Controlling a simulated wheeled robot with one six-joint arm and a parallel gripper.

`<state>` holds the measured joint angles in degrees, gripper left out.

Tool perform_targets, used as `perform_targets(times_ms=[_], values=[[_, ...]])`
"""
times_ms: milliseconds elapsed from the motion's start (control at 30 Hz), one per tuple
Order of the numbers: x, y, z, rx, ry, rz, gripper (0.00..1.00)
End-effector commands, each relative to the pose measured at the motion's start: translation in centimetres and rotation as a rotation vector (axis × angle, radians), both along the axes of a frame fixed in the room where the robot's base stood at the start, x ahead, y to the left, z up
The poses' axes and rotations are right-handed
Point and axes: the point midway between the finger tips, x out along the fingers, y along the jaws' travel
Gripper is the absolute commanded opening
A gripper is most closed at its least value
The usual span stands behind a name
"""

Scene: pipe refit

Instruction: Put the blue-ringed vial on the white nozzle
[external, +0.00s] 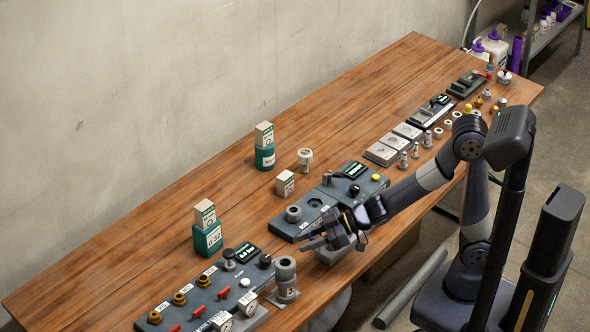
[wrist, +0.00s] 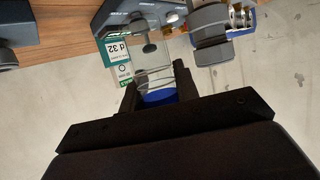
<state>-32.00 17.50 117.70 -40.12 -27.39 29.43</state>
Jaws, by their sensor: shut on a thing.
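My gripper (external: 318,240) is low over the front of the bench, beside the grey panel with the hexagonal recess. In the wrist view my gripper (wrist: 157,84) is shut on a clear vial with a blue ring (wrist: 160,97). The clear body of the vial points away from the camera between the fingers. The vial is too small to make out in the external view. I cannot pick out the white nozzle for certain. A small whitish round fitting (external: 305,156) stands on the bench behind the panels.
The wooden bench (external: 120,243) runs along a wall. Close to my gripper are a grey panel (external: 284,226) and a grey stacked fitting (external: 286,268). Teal boxes (external: 207,239) with cartons stand behind. A valve panel (external: 180,318) fills the near left. The back strip is mostly clear.

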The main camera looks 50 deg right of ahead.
Motion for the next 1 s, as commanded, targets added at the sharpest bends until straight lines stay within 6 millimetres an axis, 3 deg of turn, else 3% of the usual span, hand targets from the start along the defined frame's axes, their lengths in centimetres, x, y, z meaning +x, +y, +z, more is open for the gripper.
perform_targets(times_ms=[33, 233, 367, 467, 667, 867, 1000], values=[[0.0, 0.0, 1.1, 0.002, -0.003, 0.0, 0.07], [0.1, 0.0, 1.8, 0.0, 0.0, -0.002, 0.07], [1.6, -0.5, 2.6, 0.0, 0.0, -0.024, 0.07], [4.6, -1.6, 4.0, 0.001, 0.0, -0.067, 0.07], [13.4, -6.5, 7.0, 0.003, -0.002, -0.196, 0.07], [21.4, -13.8, 8.9, 0.004, -0.003, -0.328, 0.07], [26.1, -19.9, 9.9, 0.004, -0.003, -0.418, 0.07]])
